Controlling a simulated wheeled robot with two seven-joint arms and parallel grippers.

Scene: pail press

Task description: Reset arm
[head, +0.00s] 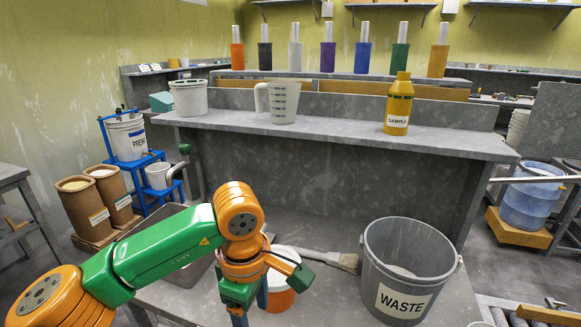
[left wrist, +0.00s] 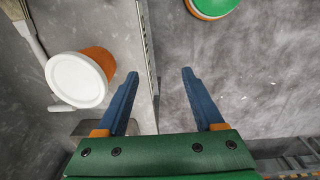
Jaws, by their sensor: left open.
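My left gripper (left wrist: 160,73) is open, with its two blue fingers apart and nothing between them in the left wrist view. In the head view the left arm comes in from the lower left and the gripper (head: 250,312) points down at the bottom centre, partly cut off by the frame edge. An orange pail with a white top (head: 284,262) stands just behind and beside the gripper. The pail's white top (left wrist: 77,80) also shows left of the fingers in the left wrist view, apart from them. My right gripper is not in view.
A grey WASTE bin (head: 405,268) stands right of the pail, with a brush (head: 335,260) between them. A raised shelf (head: 340,132) behind holds a white tub (head: 188,98), a measuring jug (head: 282,103) and a yellow SAMPLE bottle (head: 398,105). A sink lies behind my arm.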

